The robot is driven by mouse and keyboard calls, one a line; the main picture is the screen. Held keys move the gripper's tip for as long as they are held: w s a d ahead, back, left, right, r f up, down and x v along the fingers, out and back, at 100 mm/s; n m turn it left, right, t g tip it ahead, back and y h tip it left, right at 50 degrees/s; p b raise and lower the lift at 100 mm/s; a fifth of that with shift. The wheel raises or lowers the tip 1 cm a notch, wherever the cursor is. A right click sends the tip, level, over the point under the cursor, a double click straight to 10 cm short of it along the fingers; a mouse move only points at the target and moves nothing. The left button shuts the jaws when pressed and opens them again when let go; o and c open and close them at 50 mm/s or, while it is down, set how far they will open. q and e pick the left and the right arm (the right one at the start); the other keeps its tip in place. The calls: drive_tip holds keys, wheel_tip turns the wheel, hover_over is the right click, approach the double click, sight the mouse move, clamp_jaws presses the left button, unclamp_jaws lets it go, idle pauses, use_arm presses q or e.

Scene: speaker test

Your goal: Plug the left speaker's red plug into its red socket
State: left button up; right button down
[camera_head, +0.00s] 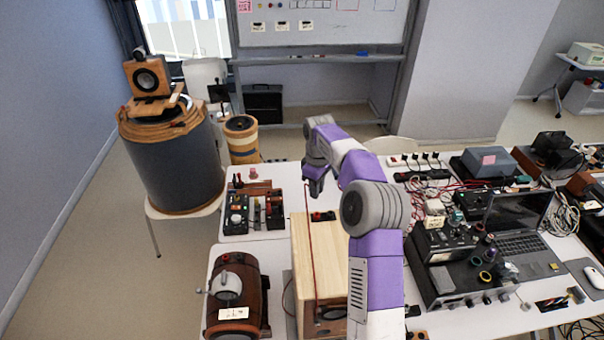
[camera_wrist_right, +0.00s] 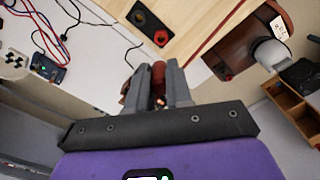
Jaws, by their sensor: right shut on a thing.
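The speaker is a light wooden box (camera_head: 335,262) on the white table, partly hidden by my right arm. Its black terminal panel (camera_head: 322,216) is at the far end of its top. In the right wrist view the panel has a red socket (camera_wrist_right: 161,38) and a black socket (camera_wrist_right: 138,15). My right gripper (camera_head: 315,184) is shut on the red plug (camera_wrist_right: 158,76), seen between the fingers (camera_wrist_right: 158,88) in the wrist view. The plug is apart from the red socket. A thin red cable (camera_head: 310,245) hangs along the box. My left gripper is not in view.
A brown wooden drum-shaped device (camera_head: 238,295) stands left of the box. A tray of small parts (camera_head: 253,208) lies behind it. Electronics (camera_head: 460,255), a laptop (camera_head: 517,225) and tangled cables crowd the table on the right.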

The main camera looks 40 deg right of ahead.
drive_tip(key=f, duration=0.1)
drive_tip(key=f+b, duration=0.2)
drive_tip(key=shift+s+f, duration=0.35)
drive_tip(key=shift+f, duration=0.05)
drive_tip(key=shift+s+f+b, duration=0.1)
drive_tip(key=shift+f+b, duration=0.8)
drive_tip(key=shift+b, duration=0.2)
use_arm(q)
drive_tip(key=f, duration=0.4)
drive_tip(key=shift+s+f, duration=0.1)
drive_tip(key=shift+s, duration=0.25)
use_arm(e)
drive_tip(key=shift+f, duration=0.1)
drive_tip(key=shift+f, duration=0.15)
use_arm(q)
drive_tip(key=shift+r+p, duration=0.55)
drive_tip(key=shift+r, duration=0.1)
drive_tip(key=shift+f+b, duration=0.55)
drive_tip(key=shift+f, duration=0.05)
use_arm(e)
drive_tip(key=shift+f, duration=0.95)
